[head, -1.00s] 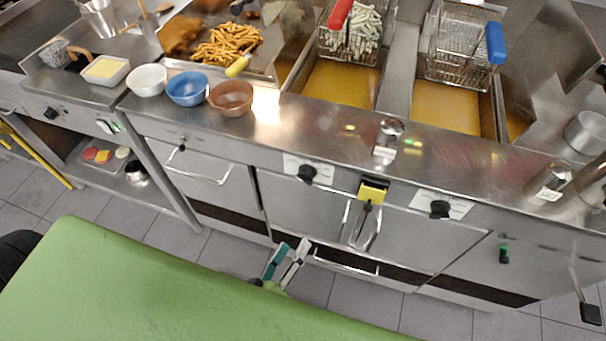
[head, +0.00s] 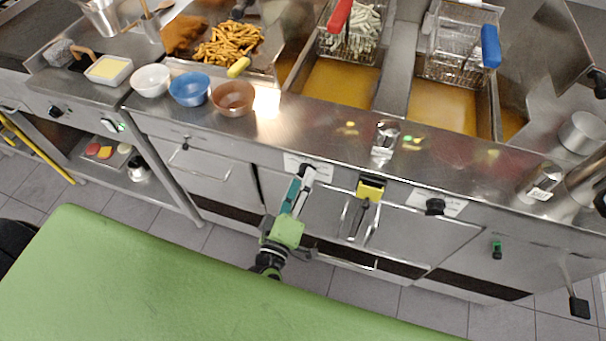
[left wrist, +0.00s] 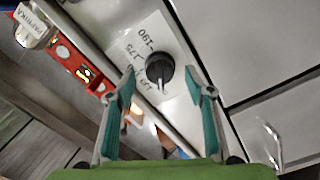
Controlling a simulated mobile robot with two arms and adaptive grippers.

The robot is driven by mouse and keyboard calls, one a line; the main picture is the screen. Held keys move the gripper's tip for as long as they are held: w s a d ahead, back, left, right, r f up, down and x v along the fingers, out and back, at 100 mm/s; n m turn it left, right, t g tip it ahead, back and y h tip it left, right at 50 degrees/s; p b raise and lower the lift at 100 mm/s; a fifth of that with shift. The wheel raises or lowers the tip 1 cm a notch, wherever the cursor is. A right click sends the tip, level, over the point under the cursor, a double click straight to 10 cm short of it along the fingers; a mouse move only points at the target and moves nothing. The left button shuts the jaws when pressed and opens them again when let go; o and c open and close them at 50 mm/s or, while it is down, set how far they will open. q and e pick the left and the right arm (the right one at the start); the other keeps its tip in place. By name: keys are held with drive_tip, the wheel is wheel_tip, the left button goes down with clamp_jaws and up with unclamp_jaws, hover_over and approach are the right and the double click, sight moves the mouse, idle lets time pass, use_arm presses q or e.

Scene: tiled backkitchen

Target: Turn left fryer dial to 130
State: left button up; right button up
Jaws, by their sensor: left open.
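The left fryer dial (left wrist: 160,67) is a round black knob on a white label plate with printed numbers, of which 190 and 175 are legible. A pale pointer mark on it points downward in the left wrist view. In the head view the dial (head: 308,170) is partly covered by my gripper. My left gripper (head: 301,179) is open, its teal-padded fingers reaching up to the fryer front. In the left wrist view its fingertips (left wrist: 160,80) lie on either side of the dial, with gaps visible. My right gripper is not in view.
The right fryer dial (head: 435,207) sits further right, past a yellow-and-black fitting (head: 369,190). Door handles (head: 208,172) stick out below. Bowls, including a blue one (head: 189,89), and a glass shaker (head: 384,142) stand on the counter. A green surface (head: 190,290) fills the foreground.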

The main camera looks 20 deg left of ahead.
use_arm(q)
drive_tip(key=shift+w, duration=0.95)
drive_tip(key=c, duration=1.1)
drive_tip(key=m+p, duration=0.2)
drive_tip(key=m, duration=0.1)
drive_tip(key=shift+r, duration=0.15)
drive_tip(key=shift+d+m+p, duration=0.1)
drive_tip(key=shift+m+p, duration=0.9)
drive_tip(key=shift+m, duration=1.4)
